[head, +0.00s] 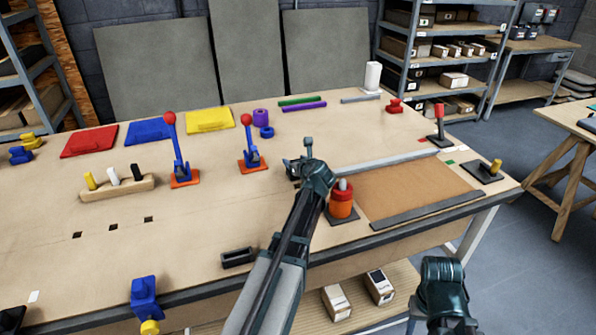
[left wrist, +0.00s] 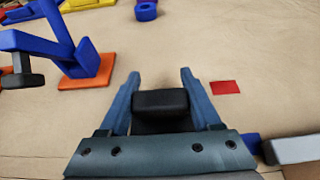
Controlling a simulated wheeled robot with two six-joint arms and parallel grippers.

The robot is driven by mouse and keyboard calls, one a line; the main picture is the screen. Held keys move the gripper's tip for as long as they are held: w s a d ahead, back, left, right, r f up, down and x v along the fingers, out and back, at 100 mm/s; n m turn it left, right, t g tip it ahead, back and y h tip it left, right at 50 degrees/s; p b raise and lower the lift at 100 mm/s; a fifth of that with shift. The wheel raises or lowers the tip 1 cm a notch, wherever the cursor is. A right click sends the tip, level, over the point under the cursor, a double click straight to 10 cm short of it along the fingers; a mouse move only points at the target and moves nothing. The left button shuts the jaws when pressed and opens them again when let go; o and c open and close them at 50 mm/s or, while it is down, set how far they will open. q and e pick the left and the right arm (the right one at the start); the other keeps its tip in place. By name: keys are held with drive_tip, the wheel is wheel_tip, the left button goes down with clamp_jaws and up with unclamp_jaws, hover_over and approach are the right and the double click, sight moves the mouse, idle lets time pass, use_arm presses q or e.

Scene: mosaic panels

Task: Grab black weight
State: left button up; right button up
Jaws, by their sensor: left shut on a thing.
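The black weight (left wrist: 160,103) is a dark block between the two blue-grey fingers of my left gripper (left wrist: 160,85) in the left wrist view. The fingers stand on either side of it and the gripper is shut on it. In the head view my left gripper (head: 306,172) is over the middle of the table, and the arm and gripper hide most of the weight. I cannot tell whether its underside touches the table. Part of my right arm shows at the lower right of the head view, and its fingers are not visible.
The wooden table (head: 185,255) holds blue toggle clamps with red knobs (head: 248,150), a rack of coloured pegs (head: 120,188) and coloured panels (head: 90,141). An orange-red cylinder (head: 341,204) stands close right of my left gripper. A black slotted block (head: 238,258) lies near the front edge.

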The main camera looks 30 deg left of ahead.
use_arm(q)
clamp_jaws()
wheel_tip(320, 180, up, 4)
drive_tip(key=p, duration=0.3)
drive_tip(key=shift+f+p, duration=0.25)
drive_tip(key=shift+p, duration=0.05)
drive_tip(key=shift+w+d+r, duration=0.1)
drive_tip(key=shift+d+r, duration=0.05)
drive_tip(key=shift+r, duration=0.05)
drive_tip(key=w+d, duration=0.2)
drive_tip(key=d, duration=0.2)
drive_tip(key=w+d+p, duration=0.1)
drive_tip(key=d, duration=0.3)
drive_tip(key=w+d+r, duration=0.1)
drive_tip(key=w+d, duration=0.1)
drive_tip(key=d, duration=0.3)
drive_tip(key=shift+w, duration=0.35)
drive_tip(key=shift+w+d, duration=0.2)
drive_tip(key=shift+d, duration=0.55)
